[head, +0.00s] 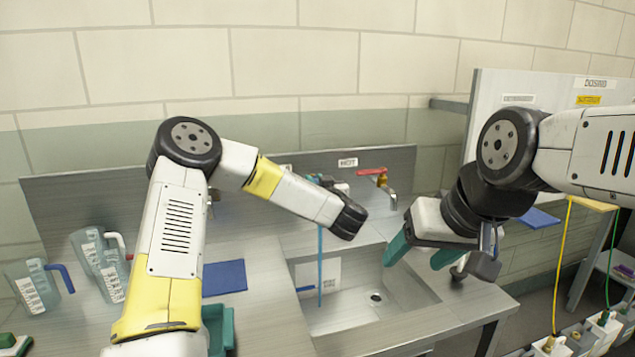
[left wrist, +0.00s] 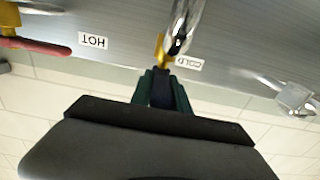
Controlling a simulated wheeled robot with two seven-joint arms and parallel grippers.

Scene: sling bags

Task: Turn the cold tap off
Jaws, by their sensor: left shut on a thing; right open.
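The cold tap (left wrist: 160,50) shows in the left wrist view with a brass body and chrome spout, beside an upside-down COLD label (left wrist: 189,63). My left gripper (left wrist: 161,88) has its green fingers shut on the tap's dark blue handle, mostly hidden between them. In the head view my left gripper (head: 318,179) is partly hidden behind its own wrist at the taps. A thin blue stream (head: 320,265) runs straight down below it into the sink (head: 410,318). My right gripper (head: 412,262) is open and empty above the sink's right side.
The hot tap with a red lever (head: 371,171) is right of the cold tap, near the HOT label (head: 348,162). Measuring jugs (head: 100,265) and a blue mat (head: 225,277) are on the left counter. A white panel (head: 500,95) stands at the right.

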